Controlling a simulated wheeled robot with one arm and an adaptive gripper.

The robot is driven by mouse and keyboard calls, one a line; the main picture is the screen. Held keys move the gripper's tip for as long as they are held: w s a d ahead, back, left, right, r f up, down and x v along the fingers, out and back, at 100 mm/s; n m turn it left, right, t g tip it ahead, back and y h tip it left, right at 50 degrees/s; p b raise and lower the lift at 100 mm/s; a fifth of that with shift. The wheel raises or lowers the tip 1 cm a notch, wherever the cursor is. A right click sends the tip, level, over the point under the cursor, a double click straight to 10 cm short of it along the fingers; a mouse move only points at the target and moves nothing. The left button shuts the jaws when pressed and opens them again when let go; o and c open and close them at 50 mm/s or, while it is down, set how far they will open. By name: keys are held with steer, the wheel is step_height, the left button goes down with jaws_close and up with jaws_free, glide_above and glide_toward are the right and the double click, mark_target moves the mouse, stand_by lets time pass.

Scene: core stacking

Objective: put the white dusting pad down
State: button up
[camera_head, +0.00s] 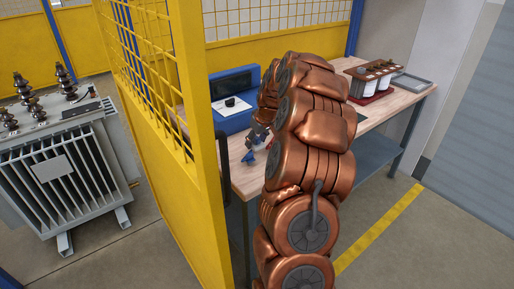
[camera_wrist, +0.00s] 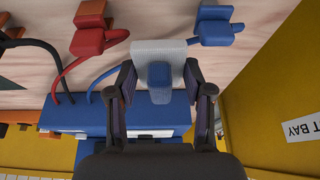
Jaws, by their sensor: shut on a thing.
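The white dusting pad (camera_wrist: 172,47) is a pale, textured rectangle with a blue grip part (camera_wrist: 159,75). In the wrist view it sits between the fingers of my gripper (camera_wrist: 159,82), which is shut on the blue part. The pad shows over the wooden bench top (camera_wrist: 140,15); whether it touches the bench I cannot tell. In the head view my gripper (camera_head: 257,137) is small and partly hidden by my copper arm, over the bench near the blue box, and the pad is not clearly visible there.
A blue box (camera_head: 235,90) stands at the back of the bench. A red clamp (camera_wrist: 97,35) and a blue clamp (camera_wrist: 214,26) with cables lie close beside the pad. A rack with white cylinders (camera_head: 376,78) is at the right. A yellow mesh fence (camera_head: 200,120) borders the left.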

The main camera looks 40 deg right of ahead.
mark_target(258, 144)
steer(key=shift+f, duration=1.85)
steer(key=shift+f, duration=0.15)
steer(key=o, duration=0.8)
steer(key=shift+o, duration=0.2)
steer(key=b+v, duration=0.1)
steer(key=v, duration=1.1)
steer(key=shift+s, duration=0.1)
